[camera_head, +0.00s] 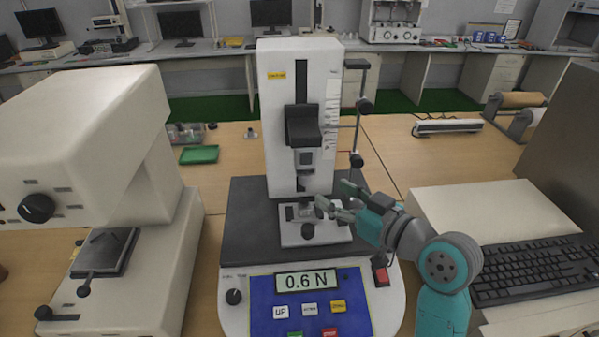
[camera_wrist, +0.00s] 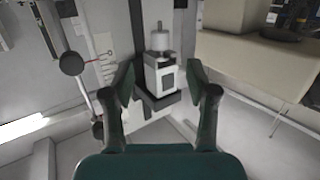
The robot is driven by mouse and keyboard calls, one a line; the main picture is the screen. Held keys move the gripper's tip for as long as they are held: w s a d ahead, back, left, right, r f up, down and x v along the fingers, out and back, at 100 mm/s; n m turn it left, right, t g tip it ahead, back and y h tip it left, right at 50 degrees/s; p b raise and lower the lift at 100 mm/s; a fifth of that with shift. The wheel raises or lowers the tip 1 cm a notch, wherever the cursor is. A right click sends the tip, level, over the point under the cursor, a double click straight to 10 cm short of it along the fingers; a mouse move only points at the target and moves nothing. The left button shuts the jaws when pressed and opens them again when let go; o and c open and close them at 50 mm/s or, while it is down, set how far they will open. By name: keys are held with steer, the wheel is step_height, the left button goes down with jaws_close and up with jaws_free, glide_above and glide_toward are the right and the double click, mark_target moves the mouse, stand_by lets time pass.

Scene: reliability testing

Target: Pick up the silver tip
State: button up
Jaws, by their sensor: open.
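A small silver cylinder, which looks like the silver tip (camera_wrist: 159,39), shows at the end of the grey and white force gauge (camera_wrist: 163,76) in the wrist view. In the head view the gauge (camera_head: 305,158) hangs on the white test stand (camera_head: 298,75), and the tip (camera_head: 303,185) is small and dark below it. My gripper (camera_head: 333,196) is at the right of the stand, at about the height of the bed fixture. In the wrist view my gripper (camera_wrist: 160,80) is open and empty, its fingers framing the gauge. I cannot tell the exact distance.
A small metal fixture (camera_head: 306,213) sits on the stand's bed below the gauge. A rod with black knobs (camera_head: 363,106) stands close to the right of the stand. A white machine (camera_head: 90,150) is at left, a keyboard (camera_head: 535,268) at right. A green tray (camera_head: 199,155) lies behind.

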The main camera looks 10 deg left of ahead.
mark_target(309, 182)
steer(key=x, duration=1)
steer(key=shift+f, duration=0.15)
jaws_close()
